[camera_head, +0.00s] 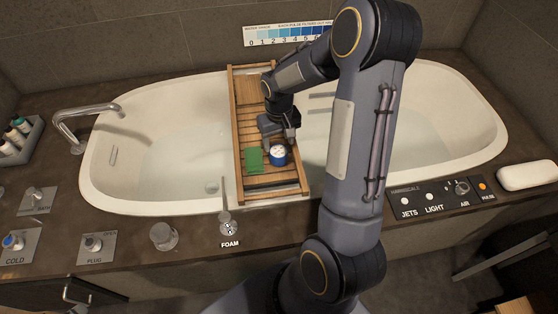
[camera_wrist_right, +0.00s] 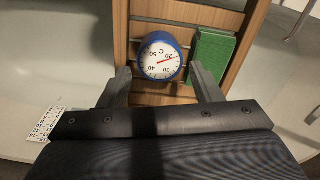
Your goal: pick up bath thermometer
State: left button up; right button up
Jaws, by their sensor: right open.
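The bath thermometer (camera_head: 278,155) is a round blue thing with a white dial, lying on the wooden bath tray (camera_head: 289,191) that spans the tub. It also shows in the right wrist view (camera_wrist_right: 160,58), dial facing the camera, with its numbers and red needle visible. My right gripper (camera_head: 279,137) is just behind and above it in the head view. In the right wrist view the gripper's fingers (camera_wrist_right: 160,84) are apart and empty, with the thermometer just beyond the tips and roughly between them. My left gripper is not in view.
A green block (camera_wrist_right: 211,57) lies on the tray close beside the thermometer, near one finger; it also shows in the head view (camera_head: 253,160). The white tub (camera_head: 150,86) surrounds the tray. A faucet (camera_head: 88,112) and labelled controls line the dark counter.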

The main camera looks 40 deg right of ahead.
aim_at(279, 150)
notch_tip(279, 150, down, 8)
jog(key=shift+w+r+b, duration=0.1)
jog(key=shift+r+b, duration=0.05)
jog(key=shift+b, duration=0.35)
jog(key=c, duration=0.7)
